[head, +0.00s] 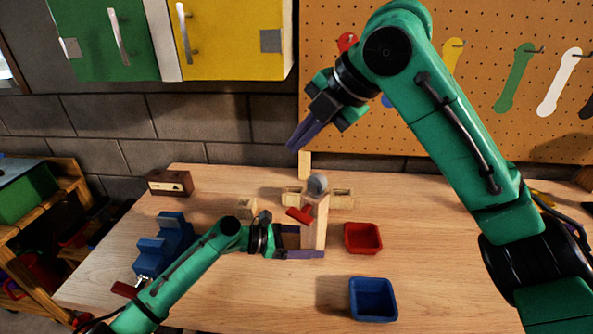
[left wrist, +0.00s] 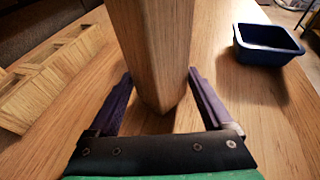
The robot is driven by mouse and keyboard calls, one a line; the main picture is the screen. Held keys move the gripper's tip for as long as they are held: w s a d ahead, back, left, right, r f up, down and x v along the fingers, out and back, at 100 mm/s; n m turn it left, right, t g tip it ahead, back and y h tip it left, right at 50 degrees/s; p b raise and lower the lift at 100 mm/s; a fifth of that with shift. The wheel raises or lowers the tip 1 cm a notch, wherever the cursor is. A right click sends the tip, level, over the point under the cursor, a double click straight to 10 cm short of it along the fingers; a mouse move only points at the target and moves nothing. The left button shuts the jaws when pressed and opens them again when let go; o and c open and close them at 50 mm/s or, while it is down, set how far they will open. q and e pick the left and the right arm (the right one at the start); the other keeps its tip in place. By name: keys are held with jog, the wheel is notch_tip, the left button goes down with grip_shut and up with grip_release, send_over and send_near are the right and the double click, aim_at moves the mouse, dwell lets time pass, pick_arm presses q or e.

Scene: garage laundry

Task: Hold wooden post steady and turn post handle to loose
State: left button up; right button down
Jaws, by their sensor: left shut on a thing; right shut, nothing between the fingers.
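The wooden post (head: 319,228) stands upright on the workbench, with a grey round part (head: 317,183) at its top and a red handle (head: 299,215) on its side. My left gripper (head: 317,243) is low on the post and shut on it. In the left wrist view, the post (left wrist: 155,50) stands between the two purple fingers of my left gripper (left wrist: 160,75). My right gripper (head: 292,147) is shut and empty in the air, above and to the left of the post's top, not touching it.
A red bin (head: 363,252) and a blue bin (head: 372,314) stand right of the post; the blue bin also shows in the left wrist view (left wrist: 267,57). A blue stepped object (head: 163,243) stands left. Bench right of the bins is clear.

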jog(key=c, duration=1.3)
grip_release()
jog(key=shift+r, duration=0.5)
jog(key=o, duration=0.4)
jog(key=shift+w+d+f+m, duration=0.1)
jog(key=shift+w+d+m, duration=0.2)
jog(key=shift+w, duration=0.15)
jog(key=shift+c, duration=0.2)
jog(key=w+d+f+m+t+h, duration=0.2)
jog(key=w+d+f+m+t, duration=0.15)
jog(key=w+d+m, duration=0.2)
jog(key=w+d+f+m+t+h, duration=0.2)
jog(key=w+d+f+m+t, duration=0.1)
jog(key=w+d+m+t, duration=0.3)
jog(key=n+t+y, duration=0.2)
jog(key=n+y, duration=0.5)
jog(key=y, duration=0.2)
send_near(291, 207)
jog(key=shift+g, duration=0.25)
jog(key=x, duration=1)
jog(key=shift+w+f, duration=0.1)
jog(key=shift+w, duration=0.15)
jog(key=shift+d, duration=0.1)
grip_shut()
